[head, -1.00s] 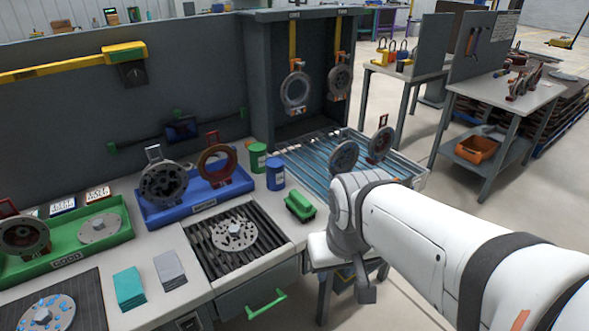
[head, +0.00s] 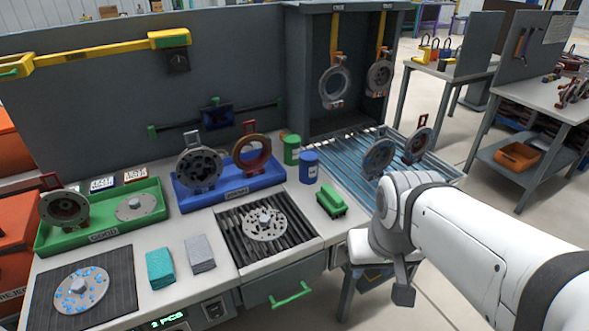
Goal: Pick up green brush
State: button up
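The green brush (head: 331,202) lies on the light worktop, right of the dark slatted grate and in front of the blue and green cans. My white arm reaches in from the right edge. Its end, with my gripper (head: 403,290), hangs right of the brush and below it in the picture, beyond the worktop's front edge. It is apart from the brush. The fingers are not clearly visible, so I cannot tell whether the gripper is open or shut. Nothing hides the brush.
A blue can (head: 309,167) and a green can (head: 291,149) stand behind the brush. A slatted grate (head: 300,231) with a metal disc is at its left. A green drawer handle (head: 291,295) juts out in front.

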aim_at(330, 201)
jog(key=k, duration=0.6)
jog(key=z, duration=0.3)
jog(key=i, duration=1.5)
jog(key=u, duration=0.55)
